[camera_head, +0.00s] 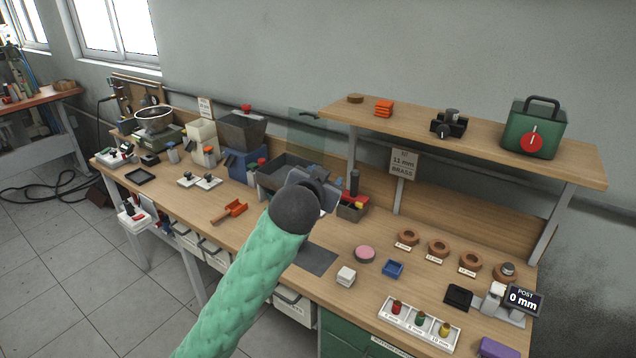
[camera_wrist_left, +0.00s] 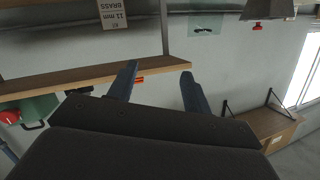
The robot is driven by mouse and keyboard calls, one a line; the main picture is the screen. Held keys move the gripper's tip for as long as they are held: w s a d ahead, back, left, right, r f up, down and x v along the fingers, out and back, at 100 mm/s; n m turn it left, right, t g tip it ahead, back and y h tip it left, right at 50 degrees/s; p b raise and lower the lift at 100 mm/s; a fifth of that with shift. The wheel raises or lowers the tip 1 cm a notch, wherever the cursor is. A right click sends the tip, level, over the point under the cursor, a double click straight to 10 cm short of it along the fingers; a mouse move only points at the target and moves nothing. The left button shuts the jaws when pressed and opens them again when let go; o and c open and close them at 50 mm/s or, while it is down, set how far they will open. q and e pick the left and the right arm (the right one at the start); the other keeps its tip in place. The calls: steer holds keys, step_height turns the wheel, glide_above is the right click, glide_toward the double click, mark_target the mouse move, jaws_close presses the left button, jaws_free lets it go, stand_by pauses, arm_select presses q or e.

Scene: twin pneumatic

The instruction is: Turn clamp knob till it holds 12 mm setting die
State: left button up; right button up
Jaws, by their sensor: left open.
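A sign (camera_head: 403,163) reads "11 mm BRASS". A raised shelf (camera_head: 470,137) with a green box (camera_head: 534,128) overhangs the back right. Machines and bins crowd the left.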

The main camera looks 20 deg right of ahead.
arm_select(q)
steer(key=shift+w+a+f, duration=0.5)
steer(key=shift+a+f, duration=0.1)
steer(key=shift+f, duration=0.1)
steer(key=s+a+f+n+g+y, duration=0.25)
steer(key=s+a+f, duration=0.35)
steer(key=a+f, duration=0.5)
steer(key=s+a+f+n+g+y, duration=0.1)
steer(key=s+a+f+n+y, duration=0.15)
steer(key=s+a+f, duration=0.65)
steer(key=s+a+f+n+g+y, duration=0.1)
steer(key=s+a+f+n+g, duration=0.15)
steer(key=s+a+f, duration=0.85)
steer(key=s+a+f+n+g+y, duration=0.1)
steer(key=s+a+f+g+y, duration=0.15)
steer(key=s+a+f, duration=0.6)
step_height(320, 180, down, 24)
steer(key=s+g, duration=0.2)
steer(key=s+f, duration=0.4)
steer(key=f, duration=0.7)
steer(key=s+d+f+b, duration=0.1)
steer(key=s+f, duration=0.3)
steer(key=f, duration=0.8)
steer(key=shift+h, duration=0.45)
arm_select(e)
steer(key=w+a+r, duration=0.3)
steer(key=w+r, duration=0.2)
steer(key=r, duration=0.5)
steer(key=shift+a, duration=0.2)
